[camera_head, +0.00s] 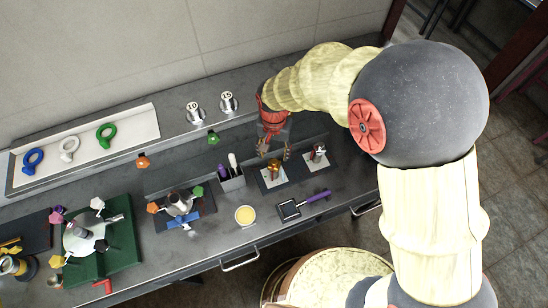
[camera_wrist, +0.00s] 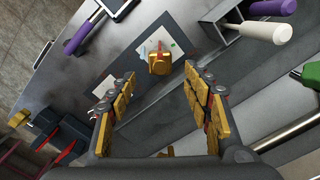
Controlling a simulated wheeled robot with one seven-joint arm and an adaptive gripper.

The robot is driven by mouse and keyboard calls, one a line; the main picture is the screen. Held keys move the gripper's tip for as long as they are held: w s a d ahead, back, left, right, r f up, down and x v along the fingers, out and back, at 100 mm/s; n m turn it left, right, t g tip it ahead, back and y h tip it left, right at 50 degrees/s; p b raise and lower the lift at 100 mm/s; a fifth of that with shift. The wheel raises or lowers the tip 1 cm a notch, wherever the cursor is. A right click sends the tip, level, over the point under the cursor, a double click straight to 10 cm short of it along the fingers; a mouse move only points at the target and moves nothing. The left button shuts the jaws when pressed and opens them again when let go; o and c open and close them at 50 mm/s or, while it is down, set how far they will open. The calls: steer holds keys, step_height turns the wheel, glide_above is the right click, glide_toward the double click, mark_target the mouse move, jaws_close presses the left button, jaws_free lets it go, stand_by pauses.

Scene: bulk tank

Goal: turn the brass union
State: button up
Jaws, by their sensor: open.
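The brass union (camera_head: 274,166) is a small gold fitting standing on a pale mat on the grey bench. It also shows in the wrist view (camera_wrist: 159,62), just beyond my fingertips. My gripper (camera_head: 272,152) is open and empty, hanging above and slightly behind the brass union in the head view. In the wrist view its two padded fingers (camera_wrist: 157,80) stand wide apart, with the union in line with the gap between them. I see no contact, and the remaining height above it is hard to judge.
A silver and red fitting (camera_head: 319,153) stands on a second mat to the right. A grey holder (camera_head: 233,183) with purple and white handles is close on the left. A purple-handled tool (camera_head: 304,204) lies in front. A yellow-filled dish (camera_head: 245,215) sits front left.

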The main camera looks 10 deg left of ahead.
mark_target(274, 161)
steer(key=shift+w+f, duration=0.15)
steer(key=shift+f, duration=3.75)
steer(key=c, duration=0.3)
steer(key=c, duration=0.8)
steer(key=shift+c, duration=0.3)
steer(key=shift+n, duration=0.3)
steer(key=n, duration=0.3)
steer(key=shift+n+b, duration=0.3)
steer(key=shift+n, duration=1.7)
